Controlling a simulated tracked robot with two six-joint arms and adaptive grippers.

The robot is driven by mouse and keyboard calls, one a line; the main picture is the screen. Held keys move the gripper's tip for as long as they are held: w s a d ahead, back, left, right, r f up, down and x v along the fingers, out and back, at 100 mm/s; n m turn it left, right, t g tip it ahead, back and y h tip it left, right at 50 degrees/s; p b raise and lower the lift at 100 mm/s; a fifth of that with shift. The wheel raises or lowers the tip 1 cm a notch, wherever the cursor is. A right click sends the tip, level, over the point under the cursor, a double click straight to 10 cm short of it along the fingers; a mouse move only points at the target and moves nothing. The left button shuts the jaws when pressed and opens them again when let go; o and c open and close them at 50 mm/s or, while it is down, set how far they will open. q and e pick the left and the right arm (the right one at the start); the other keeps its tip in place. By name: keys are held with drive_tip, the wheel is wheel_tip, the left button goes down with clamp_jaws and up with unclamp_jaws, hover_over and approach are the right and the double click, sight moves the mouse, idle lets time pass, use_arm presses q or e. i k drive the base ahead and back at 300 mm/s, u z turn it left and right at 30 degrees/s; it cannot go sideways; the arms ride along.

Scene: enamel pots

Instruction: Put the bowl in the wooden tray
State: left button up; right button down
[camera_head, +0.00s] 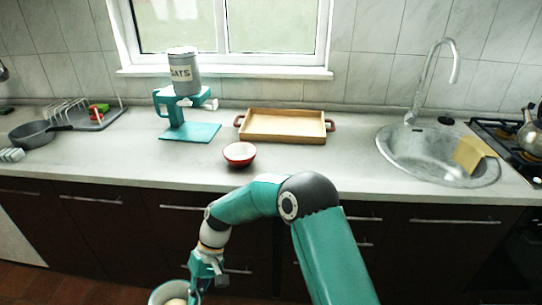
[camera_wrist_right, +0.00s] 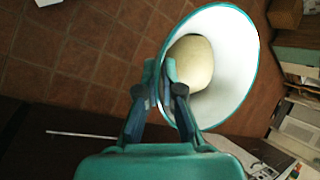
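The bowl (camera_head: 239,153), red outside and pale inside, stands upright near the counter's front edge. The wooden tray (camera_head: 252,136) lies behind and to the right of it, with a handle at each end, and looks empty. My right gripper (camera_head: 197,284) is below the counter front, away from both. In the right wrist view my right gripper (camera_wrist_right: 168,76) is shut on the rim of a teal-and-white enamel pot (camera_wrist_right: 236,60) with a cream rounded thing (camera_wrist_right: 191,62) inside. The pot is cut off at the bottom of the head view. My left gripper is not in view.
A teal stand (camera_head: 190,132) with an oats canister (camera_head: 182,76) above it is left of the tray. A pan (camera_head: 32,133) and dish rack (camera_head: 92,116) are far left. The sink (camera_head: 425,160) with a yellow cloth is right, then the stove.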

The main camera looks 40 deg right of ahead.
sight(297, 131)
drive_tip(key=z, duration=0.75)
drive_tip(key=i, duration=0.5)
drive_tip(key=z, duration=0.05)
drive_tip(key=k, duration=0.55)
drive_tip(key=z, duration=0.25)
drive_tip(key=i, duration=0.5)
drive_tip(key=u, duration=0.2)
drive_tip(key=k, duration=0.5)
drive_tip(key=z, duration=0.15)
drive_tip(key=i, duration=0.35)
